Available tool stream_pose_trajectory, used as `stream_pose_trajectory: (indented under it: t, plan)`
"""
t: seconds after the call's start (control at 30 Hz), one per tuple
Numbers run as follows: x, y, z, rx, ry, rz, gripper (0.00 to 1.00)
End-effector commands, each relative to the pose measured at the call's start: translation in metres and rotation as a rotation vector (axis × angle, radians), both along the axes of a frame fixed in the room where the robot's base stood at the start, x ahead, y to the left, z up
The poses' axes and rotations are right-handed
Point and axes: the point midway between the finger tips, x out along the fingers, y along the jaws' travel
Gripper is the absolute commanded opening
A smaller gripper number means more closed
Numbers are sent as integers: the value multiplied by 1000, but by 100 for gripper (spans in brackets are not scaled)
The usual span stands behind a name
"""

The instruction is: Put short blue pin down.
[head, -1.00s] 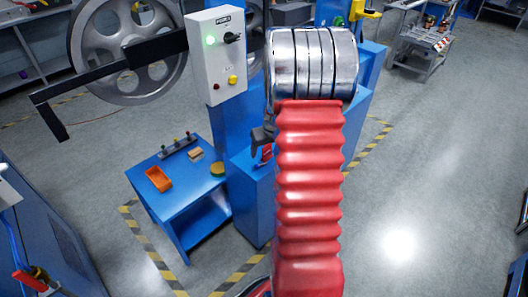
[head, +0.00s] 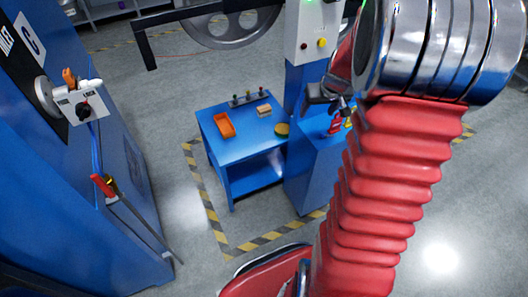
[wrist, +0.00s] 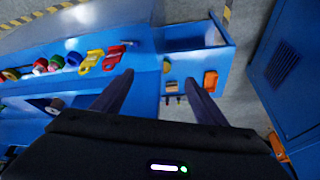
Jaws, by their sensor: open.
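I cannot make out the short blue pin in either view. A pin rack (head: 250,97) with several small upright pins stands at the back of the small blue table (head: 240,147); their colours are too small to tell surely. In the head view my gripper (head: 343,104) is partly hidden behind the wrist, to the right of the table.
An orange tray (head: 224,125), a tan block (head: 264,110) and a green-yellow disc (head: 282,129) are on the table. A blue pedestal (head: 318,165) stands right of it, with red and yellow items (wrist: 103,57). A blue cabinet (head: 60,190) is at left. Floor is clear in front.

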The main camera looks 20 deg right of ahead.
Motion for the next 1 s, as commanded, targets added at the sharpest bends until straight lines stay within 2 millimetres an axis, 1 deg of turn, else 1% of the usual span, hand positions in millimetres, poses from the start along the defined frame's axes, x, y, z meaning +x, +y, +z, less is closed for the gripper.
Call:
stream_pose_trajectory:
  t: [0.03,0.2,0.37,0.5,0.7,0.87,1.0]
  plan:
    - [0,16,13,-2,-7,18,66]
    - [-8,63,49,-1,-18,62,66]
    - [-23,106,76,1,-25,102,66]
    - [-39,140,98,-1,-32,133,66]
    - [-69,185,123,-2,-42,177,66]
    - [-97,217,137,-5,-48,209,66]
    - [-123,240,147,-9,-56,234,66]
